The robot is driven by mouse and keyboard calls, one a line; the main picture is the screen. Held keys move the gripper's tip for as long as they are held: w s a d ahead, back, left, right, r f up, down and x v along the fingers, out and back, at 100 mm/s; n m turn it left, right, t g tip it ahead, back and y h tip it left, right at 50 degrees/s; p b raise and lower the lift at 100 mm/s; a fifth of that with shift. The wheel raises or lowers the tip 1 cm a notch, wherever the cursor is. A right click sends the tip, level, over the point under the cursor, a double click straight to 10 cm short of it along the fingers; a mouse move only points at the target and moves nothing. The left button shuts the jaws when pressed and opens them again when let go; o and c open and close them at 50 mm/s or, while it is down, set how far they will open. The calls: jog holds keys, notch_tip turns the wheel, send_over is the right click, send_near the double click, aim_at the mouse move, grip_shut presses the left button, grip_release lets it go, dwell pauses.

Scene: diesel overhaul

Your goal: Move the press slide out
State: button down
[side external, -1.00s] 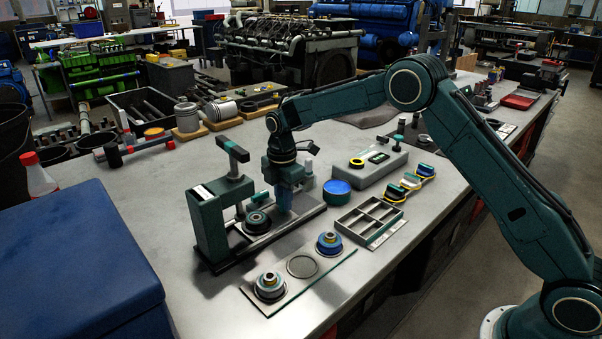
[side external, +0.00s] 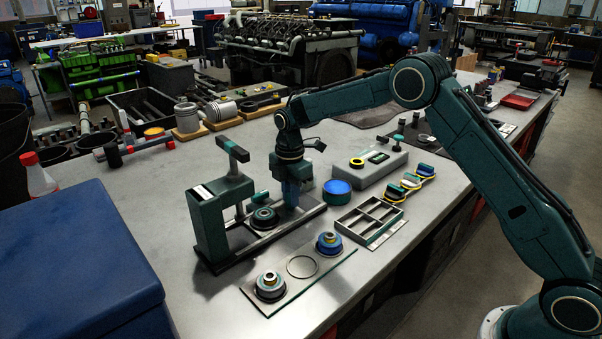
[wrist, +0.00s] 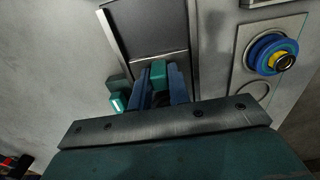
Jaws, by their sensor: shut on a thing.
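The press (side external: 222,212) is a dark green frame with a T-shaped lever on top, standing on the left of the bench. Its slide (side external: 247,236) runs along a dark base rail out to the right and carries a round dark and teal part (side external: 264,218), just right of the press frame. My gripper (side external: 291,200) is over the right part of the rail, pointing down. In the wrist view its blue fingers (wrist: 161,88) are shut on a teal block, which looks like the slide's handle (wrist: 158,74). The handle is hidden in the side view.
A flat plate (side external: 287,284) in front holds two ringed stacks with an empty round place between them. A divided grey tray (side external: 370,219), a blue round tin (side external: 337,192) and a grey box (side external: 368,172) stand right of my gripper. A blue case (side external: 75,260) fills the left front.

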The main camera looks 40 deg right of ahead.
jog(key=shift+d, duration=1.35)
jog(key=shift+d+r, duration=0.1)
jog(key=shift+d, duration=1.65)
jog(key=c, duration=1.4)
grip_release()
jog(key=shift+o, duration=0.2)
jog(key=shift+r, duration=2.7)
notch_tip(320, 180, up, 4)
